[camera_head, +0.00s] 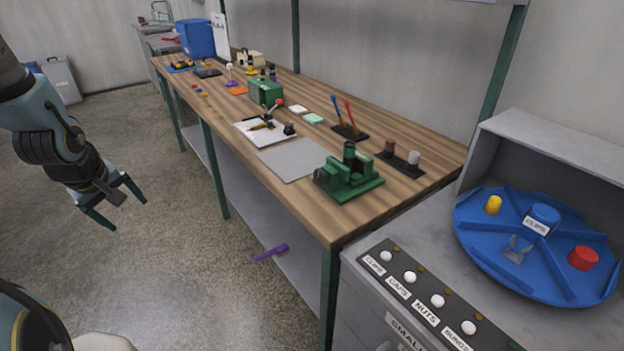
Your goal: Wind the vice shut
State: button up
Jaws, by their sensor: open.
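The vice (348,176) is green and stands on a green base near the front right corner of the wooden workbench. A dark upright cylindrical piece shows at its jaws. A dark round part shows at its left end. I cannot tell how far apart its jaws stand. My gripper (122,209) hangs at the left over the floor, well apart from the bench and the vice. Its two green fingers are spread and nothing is between them.
The workbench (235,148) holds a grey mat (292,159), a green box (265,92), a rack with red and blue tools (349,130) and a blue bin (195,39). A blue turntable (540,262) stands at the right. A purple object (271,252) lies on the lower shelf.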

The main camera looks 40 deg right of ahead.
jog(key=d+f+n+h, duration=0.3)
jog(key=d+f+h, duration=0.1)
jog(key=d, duration=0.5)
jog(key=n+g+h+p, duration=0.1)
jog(key=n+g+h, duration=0.4)
jog(key=n+h, duration=0.7)
send_near(318, 178)
jog(key=d+p, duration=0.1)
jog(key=d, duration=0.2)
jog(key=d+p, duration=0.2)
jog(key=d, duration=0.2)
jog(key=shift+s+d+r+p, duration=0.15)
jog(key=shift+s+d+p, duration=0.05)
jog(key=shift+d+p, duration=0.1)
jog(key=shift+d, duration=0.6)
jog(key=shift+c, duration=0.3)
grip_shut()
